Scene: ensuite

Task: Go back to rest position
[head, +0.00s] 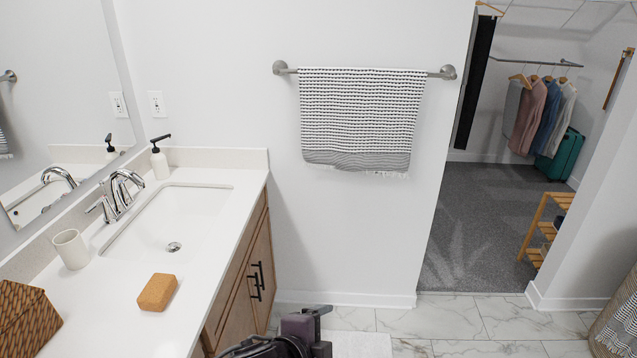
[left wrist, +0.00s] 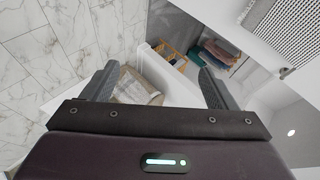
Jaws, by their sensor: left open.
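My left gripper (left wrist: 160,76) shows in the left wrist view with its two grey fingers wide apart. It is open, and nothing is held between the fingers. Beyond them, at a distance, a woven basket (left wrist: 142,86) shows. In the head view, a dark purple part of my arm (head: 300,328) shows at the bottom edge, in front of the vanity. My right gripper is in neither view.
The vanity counter (head: 105,300) at the left holds an orange-brown block (head: 157,292), a white cup (head: 71,249), a soap dispenser (head: 159,162) and a woven box (head: 27,322). A towel (head: 362,115) hangs on the wall. The tiled floor (head: 450,320) is open towards the closet doorway.

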